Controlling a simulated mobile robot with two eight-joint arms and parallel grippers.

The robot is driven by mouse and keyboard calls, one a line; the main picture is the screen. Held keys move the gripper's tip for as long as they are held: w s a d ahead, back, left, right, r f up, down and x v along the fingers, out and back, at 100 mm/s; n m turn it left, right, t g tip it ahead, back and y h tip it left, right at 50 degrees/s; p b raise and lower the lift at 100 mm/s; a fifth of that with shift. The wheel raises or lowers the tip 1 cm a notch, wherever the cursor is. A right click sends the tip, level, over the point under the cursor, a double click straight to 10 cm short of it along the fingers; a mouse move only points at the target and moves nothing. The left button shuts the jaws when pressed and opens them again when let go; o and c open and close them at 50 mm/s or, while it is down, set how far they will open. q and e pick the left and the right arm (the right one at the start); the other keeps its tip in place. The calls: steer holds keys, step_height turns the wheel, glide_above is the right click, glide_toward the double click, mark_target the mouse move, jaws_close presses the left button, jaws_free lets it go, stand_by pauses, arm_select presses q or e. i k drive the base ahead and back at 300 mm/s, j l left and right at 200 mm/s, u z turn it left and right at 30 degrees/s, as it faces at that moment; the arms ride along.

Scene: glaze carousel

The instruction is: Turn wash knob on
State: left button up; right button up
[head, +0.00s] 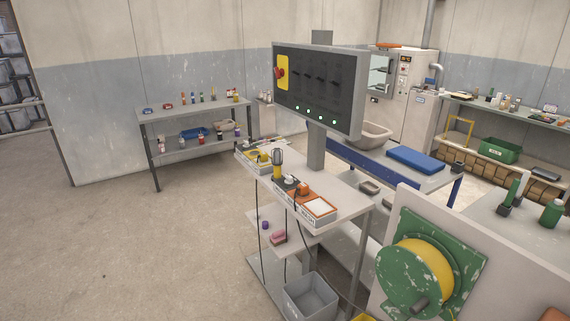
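A dark control panel (318,88) in a grey frame stands on a post in the middle of the head view. It bears a red knob (280,73) on a yellow plate at its left, several small dark controls across its middle, and lit green buttons (309,112) along its lower edge. No label that names the wash knob can be read, so I cannot tell which control it is or how it is set. Neither of my grippers is in view.
A grey cart (335,203) below the panel carries small boxes and a handheld tool (277,160). A grey bin (310,296) sits low on it. A green reel (430,265) is at the lower right. A shelf table (195,108) stands at the left wall. The left floor is clear.

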mark_target(289, 180)
steer(key=i+j, duration=0.4)
steer(key=i, duration=0.2)
steer(key=i+j+z, duration=0.1)
steer(key=i+j, duration=0.3)
steer(key=i, duration=0.15)
